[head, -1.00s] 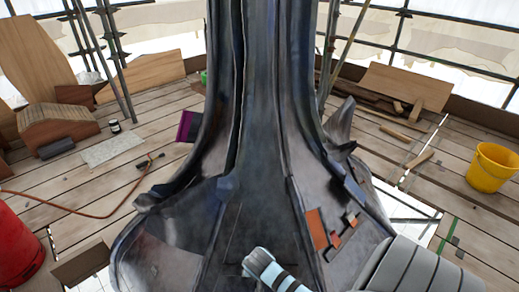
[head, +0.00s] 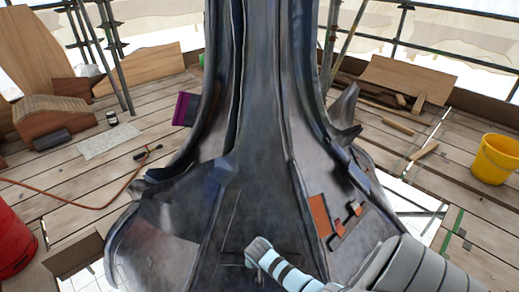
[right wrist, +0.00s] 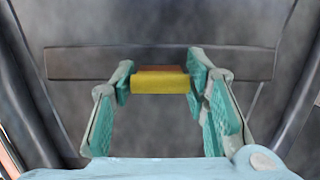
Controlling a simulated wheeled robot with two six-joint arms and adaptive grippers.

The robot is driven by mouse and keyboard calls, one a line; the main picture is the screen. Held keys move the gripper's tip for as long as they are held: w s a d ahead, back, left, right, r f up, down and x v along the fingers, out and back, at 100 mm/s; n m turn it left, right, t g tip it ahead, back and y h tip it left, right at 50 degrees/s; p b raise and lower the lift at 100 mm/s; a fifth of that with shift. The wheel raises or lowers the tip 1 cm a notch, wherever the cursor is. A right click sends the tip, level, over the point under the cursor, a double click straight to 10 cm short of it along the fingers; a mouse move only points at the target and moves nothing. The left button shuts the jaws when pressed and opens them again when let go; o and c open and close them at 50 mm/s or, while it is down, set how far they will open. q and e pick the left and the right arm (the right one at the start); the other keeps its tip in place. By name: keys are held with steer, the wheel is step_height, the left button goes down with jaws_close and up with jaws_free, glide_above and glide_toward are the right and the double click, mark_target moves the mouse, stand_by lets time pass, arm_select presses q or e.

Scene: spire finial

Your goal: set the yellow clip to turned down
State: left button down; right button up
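The yellow clip (right wrist: 159,86) shows in the right wrist view, lying across the middle of a dark grey panel (right wrist: 90,62). A brown-orange strip runs along its upper edge. My right gripper (right wrist: 161,94) has its two teal fingers apart, one at each end of the clip. The gap at each end is very small, and I cannot tell whether the fingers touch it. In the head view my right arm's pale blue wrist (head: 262,252) is close to the lower front of the dark spire (head: 262,150), and the clip is hidden there. My left gripper is out of view.
Orange patches (head: 319,216) show on the spire's right flank. A yellow bucket (head: 495,159) stands at the right and a red container (head: 14,240) at the left. Timber and scaffold poles stand behind on the plank deck (head: 60,195).

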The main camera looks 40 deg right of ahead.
steer(key=c, duration=0.6)
steer(key=shift+w+d+r+g+y+p, duration=0.25)
steer(key=shift+g+y+p, duration=0.35)
steer(key=shift+w+d+y, duration=0.15)
steer(key=shift+y, duration=0.15)
steer(key=shift+w+d+g, duration=0.1)
steer(key=shift+w+g, duration=0.05)
steer(key=shift+g, duration=0.25)
steer(key=g+y+b, duration=0.1)
steer(key=y+b, duration=0.1)
steer(key=b, duration=0.1)
steer(key=shift+w+d+f+g+b, duration=0.1)
steer(key=shift+w+d+g+b, duration=0.2)
steer(key=shift+w+d+g, duration=0.1)
steer(key=g+y+b, duration=0.1)
steer(key=b, duration=0.2)
steer(key=shift+w+d, duration=0.1)
steer(key=shift+d, duration=0.05)
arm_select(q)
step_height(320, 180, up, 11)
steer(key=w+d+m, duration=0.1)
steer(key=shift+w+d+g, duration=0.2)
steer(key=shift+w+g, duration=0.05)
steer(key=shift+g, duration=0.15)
arm_select(e)
steer(key=shift+r, duration=0.25)
